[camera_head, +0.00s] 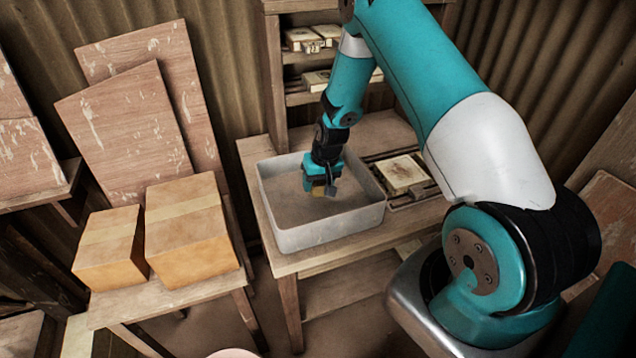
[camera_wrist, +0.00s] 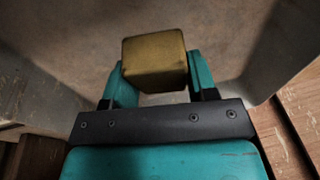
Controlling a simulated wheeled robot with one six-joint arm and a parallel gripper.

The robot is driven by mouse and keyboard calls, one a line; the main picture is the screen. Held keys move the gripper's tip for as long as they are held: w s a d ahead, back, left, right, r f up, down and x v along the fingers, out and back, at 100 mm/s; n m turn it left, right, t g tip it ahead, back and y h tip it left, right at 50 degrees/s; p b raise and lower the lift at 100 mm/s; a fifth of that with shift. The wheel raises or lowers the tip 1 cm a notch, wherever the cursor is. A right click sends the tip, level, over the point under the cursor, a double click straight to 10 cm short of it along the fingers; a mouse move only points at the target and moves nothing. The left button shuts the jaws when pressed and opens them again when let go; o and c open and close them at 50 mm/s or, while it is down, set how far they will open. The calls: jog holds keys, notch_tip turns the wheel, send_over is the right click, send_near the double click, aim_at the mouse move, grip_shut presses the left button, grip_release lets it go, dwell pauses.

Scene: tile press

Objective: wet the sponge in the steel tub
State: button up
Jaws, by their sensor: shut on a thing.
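The steel tub (camera_head: 318,232) is a grey rectangular basin on a wooden table, and its inside looks brownish. My gripper (camera_head: 320,188) points down inside the tub's outline. It is shut on the sponge, a yellow-brown block (camera_wrist: 154,62) held between the two teal fingers in the wrist view. In the head view only a small part of the sponge (camera_head: 318,189) shows below the fingers. The tub's inside (camera_wrist: 60,45) fills most of the wrist view behind the sponge. I cannot tell whether the sponge touches the water or the tub's bottom.
A wooden tray with a pale tile (camera_head: 403,174) lies right of the tub. A shelf (camera_head: 274,80) with several tiles stands behind. Two cardboard boxes (camera_head: 190,235) (camera_head: 110,250) sit on a low table at left. Wooden boards (camera_head: 125,135) lean on the corrugated wall.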

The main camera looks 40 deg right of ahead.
jog(key=shift+r+p, duration=3.15)
jog(key=shift+r, duration=1.6)
jog(key=shift+r, duration=0.1)
notch_tip(320, 180, up, 4)
jog(key=shift+f+p, duration=0.1)
jog(key=shift+p, duration=1.15)
